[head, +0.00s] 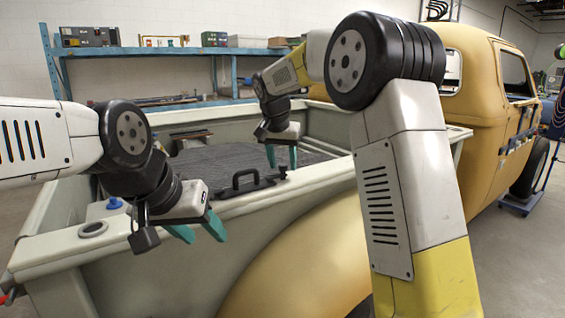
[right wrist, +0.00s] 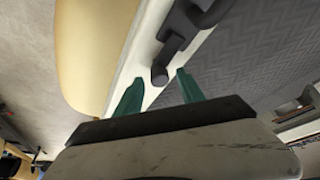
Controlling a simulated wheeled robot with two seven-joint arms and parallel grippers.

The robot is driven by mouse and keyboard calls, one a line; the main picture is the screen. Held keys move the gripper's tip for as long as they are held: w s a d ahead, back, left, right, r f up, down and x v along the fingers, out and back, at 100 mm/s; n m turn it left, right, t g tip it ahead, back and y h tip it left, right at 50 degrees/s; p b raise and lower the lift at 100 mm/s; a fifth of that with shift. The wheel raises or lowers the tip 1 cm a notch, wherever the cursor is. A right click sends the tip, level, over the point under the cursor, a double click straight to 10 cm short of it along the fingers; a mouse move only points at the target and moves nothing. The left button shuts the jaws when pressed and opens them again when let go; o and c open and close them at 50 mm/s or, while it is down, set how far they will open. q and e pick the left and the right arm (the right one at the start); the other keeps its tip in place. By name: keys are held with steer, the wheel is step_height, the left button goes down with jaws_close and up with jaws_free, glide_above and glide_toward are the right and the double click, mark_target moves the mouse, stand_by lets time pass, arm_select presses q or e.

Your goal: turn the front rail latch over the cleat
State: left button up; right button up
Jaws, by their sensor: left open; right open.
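A black handle-shaped fitting (head: 246,182) sits on the near side rail of the truck bed, with a small dark knob (head: 283,173) at its right end. I cannot tell which part is the latch and which the cleat. The right wrist view shows the fitting (right wrist: 181,38) and the round knob end (right wrist: 159,75) close up. My right gripper (head: 282,160) is open just above the knob; its green fingers (right wrist: 160,82) appear on either side of it, not closed on it. My left gripper (head: 200,232) is open and empty, outside the rail, left of and lower than the fitting.
The pale bed rail (head: 320,176) runs from the near left corner to the yellow cab (head: 470,110). A blue knob (head: 115,203) and a round cap (head: 93,229) sit near the left corner. The bed floor (head: 215,160) is dark and looks mostly clear. A blue shelf (head: 200,51) stands behind.

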steer(key=v, duration=0.7)
steer(key=shift+s+r, duration=0.2)
steer(key=shift+r, duration=0.1)
